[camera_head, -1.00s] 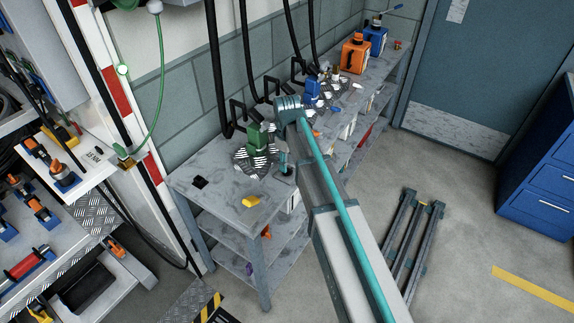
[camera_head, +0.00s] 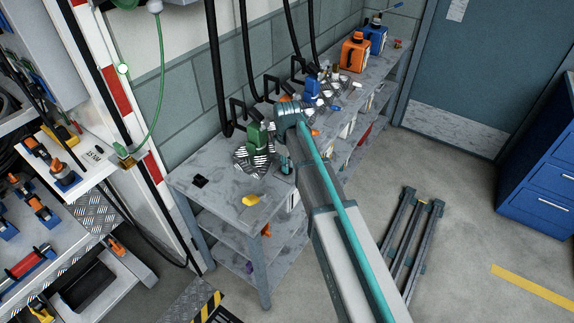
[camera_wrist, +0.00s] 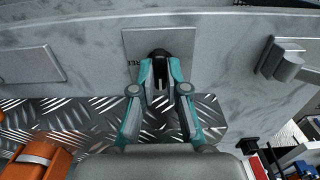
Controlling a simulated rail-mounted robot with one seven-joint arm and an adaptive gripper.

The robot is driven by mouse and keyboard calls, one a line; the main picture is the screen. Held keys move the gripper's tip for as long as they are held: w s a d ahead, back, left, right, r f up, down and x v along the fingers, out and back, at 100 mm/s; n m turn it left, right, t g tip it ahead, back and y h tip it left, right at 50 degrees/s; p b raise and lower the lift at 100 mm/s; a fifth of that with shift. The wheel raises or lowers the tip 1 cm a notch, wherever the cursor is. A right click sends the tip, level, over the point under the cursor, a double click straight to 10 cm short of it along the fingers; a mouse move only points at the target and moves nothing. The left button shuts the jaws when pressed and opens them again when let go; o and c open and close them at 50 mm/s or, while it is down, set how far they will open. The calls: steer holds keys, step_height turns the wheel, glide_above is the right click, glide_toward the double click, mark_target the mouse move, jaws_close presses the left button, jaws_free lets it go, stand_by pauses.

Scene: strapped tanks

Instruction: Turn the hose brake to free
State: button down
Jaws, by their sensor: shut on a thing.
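In the wrist view, a pale square plate (camera_wrist: 138,42) is set on the grey front edge of the bench. Dark letters, partly covered by my finger, show at its left. A small black handle (camera_wrist: 159,54), which seems to be the hose brake, sticks out from the plate. My gripper (camera_wrist: 160,68) has its two teal fingers shut on this handle, one on each side. The handle's exact angle is hard to tell.
The bench (camera_head: 215,170) carries a green tank (camera_head: 257,138), a blue tank (camera_head: 311,88) and a yellow piece (camera_head: 251,199). A dark metal frame (camera_head: 405,240) lies on the floor.

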steer(key=shift+m, duration=0.5)
steer(key=m+p, duration=0.1)
steer(key=m, duration=0.2)
steer(key=shift+m, duration=0.4)
steer(key=m, duration=0.4)
steer(key=shift+p, duration=0.35)
steer(key=m, duration=0.5)
steer(key=shift+m+p, duration=0.35)
steer(key=shift+m, duration=1.65)
steer(key=c, duration=1.2)
jaws_free()
steer(key=shift+r, duration=0.1)
